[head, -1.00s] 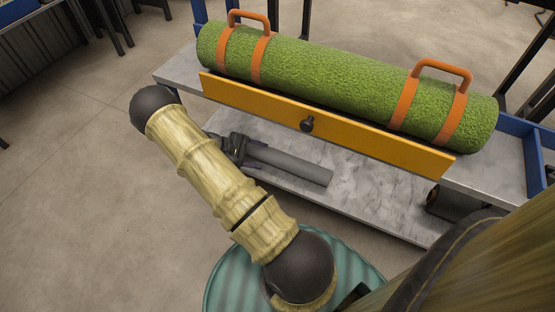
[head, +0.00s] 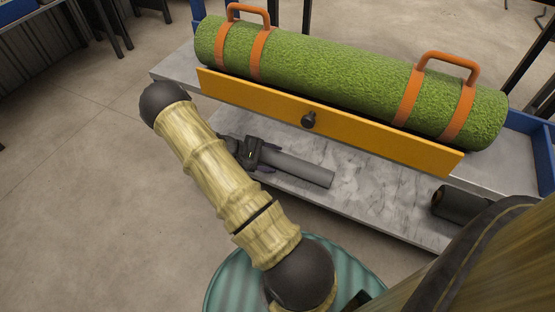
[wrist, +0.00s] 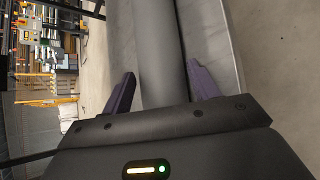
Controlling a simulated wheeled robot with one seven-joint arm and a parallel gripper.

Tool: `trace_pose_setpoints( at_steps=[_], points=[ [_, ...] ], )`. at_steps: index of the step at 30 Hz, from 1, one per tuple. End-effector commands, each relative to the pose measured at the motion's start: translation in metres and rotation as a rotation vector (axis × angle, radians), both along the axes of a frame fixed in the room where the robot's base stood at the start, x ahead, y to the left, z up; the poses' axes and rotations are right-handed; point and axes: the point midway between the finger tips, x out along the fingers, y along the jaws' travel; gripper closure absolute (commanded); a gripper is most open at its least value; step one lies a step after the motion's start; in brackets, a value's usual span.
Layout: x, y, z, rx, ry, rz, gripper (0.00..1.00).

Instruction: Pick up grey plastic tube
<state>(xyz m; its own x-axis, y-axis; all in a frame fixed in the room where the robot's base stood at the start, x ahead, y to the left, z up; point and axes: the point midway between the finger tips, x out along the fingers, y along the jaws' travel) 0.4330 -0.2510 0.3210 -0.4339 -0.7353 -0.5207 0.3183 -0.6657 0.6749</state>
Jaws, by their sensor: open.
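The grey plastic tube (head: 306,172) lies on the lower marble shelf, below the yellow drawer front, in the head view. My gripper (head: 268,163) is at the tube's left part, partly hidden behind my arm. In the wrist view the tube (wrist: 158,50) runs up the picture between the two purple fingers of my gripper (wrist: 161,90). The fingers are open, one on each side of the tube, with a gap visible on both sides. The tube's near end is hidden behind the gripper body.
A green turf roll (head: 340,80) with orange straps and handles lies on the upper level. The yellow drawer front (head: 370,138) with a dark knob hangs above the shelf (head: 370,190). A dark cylinder (head: 460,203) lies at the shelf's right. The shelf between is clear.

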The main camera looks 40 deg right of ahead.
Motion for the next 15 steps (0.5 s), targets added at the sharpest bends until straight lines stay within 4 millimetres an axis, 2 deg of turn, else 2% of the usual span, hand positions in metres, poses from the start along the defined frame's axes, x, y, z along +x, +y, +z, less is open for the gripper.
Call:
trace_pose_setpoints(
  at_steps=[5, 9, 11, 15],
  points=[
    [0.0001, 0.0002, -0.0001, 0.0, 0.0, 0.0, 0.4],
    [0.0001, 0.0002, -0.0001, 0.0, 0.0, 0.0, 0.65],
    [0.0002, 0.0, 0.0002, -0.001, 0.001, 0.0, 0.75],
    [0.0, 0.0, 0.0002, -0.001, 0.001, 0.0, 0.75]
  ],
)
